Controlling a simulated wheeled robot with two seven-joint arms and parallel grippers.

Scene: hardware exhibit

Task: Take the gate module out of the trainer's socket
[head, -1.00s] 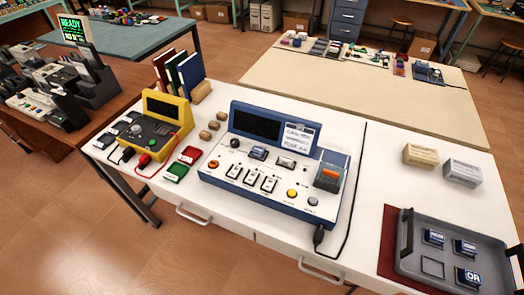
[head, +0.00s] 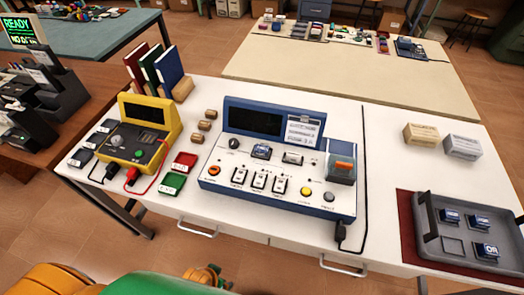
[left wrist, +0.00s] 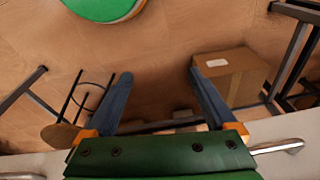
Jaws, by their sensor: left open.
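The trainer (head: 222,180) is a white panel in a blue frame with a dark screen, standing on the white table. A small blue module (head: 261,151) sits in the upper part of its panel, between a black knob and a pale component; its label is too small to read. My left arm shows green and orange at the bottom of the head view. In the left wrist view my left gripper (left wrist: 158,76) is open, its two blue-grey fingers wide apart with nothing between them. It is apart from the trainer, with floor behind the fingers. My right gripper is not in view.
A grey tray (head: 428,222) on a red mat at right holds blue modules, one marked OR, and an empty square outline. A yellow meter (head: 155,122) with leads stands left of the trainer. An orange-topped block (head: 342,168) is at the panel's right. A black cable runs beside it.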

